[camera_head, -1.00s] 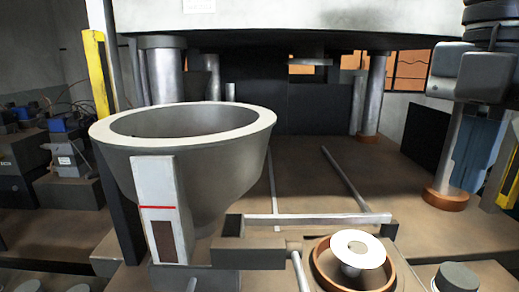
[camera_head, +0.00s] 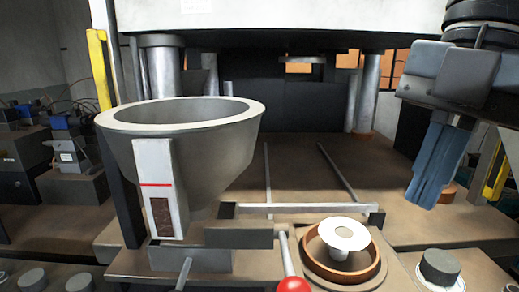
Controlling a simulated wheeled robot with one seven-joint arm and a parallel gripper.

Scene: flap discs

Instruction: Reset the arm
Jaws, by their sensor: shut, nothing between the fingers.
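My gripper (camera_head: 424,196) hangs at the upper right of the head view, on a grey and black wrist. Its blue fingers point down and are shut with nothing between them. The fingertips are to the right of and above a white flap disc (camera_head: 362,241) with a central hole, apart from it in the picture. The disc sits inside a brown ring (camera_head: 312,262) on the bench.
A large grey bowl-shaped hopper (camera_head: 200,155) with a white panel (camera_head: 155,175) stands at centre left. A metal bar (camera_head: 300,208) crosses the deck. A red knob (camera_head: 293,285) shows at the bottom edge. A metal column (camera_head: 366,90) stands behind. A dark round knob (camera_head: 440,267) is at lower right.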

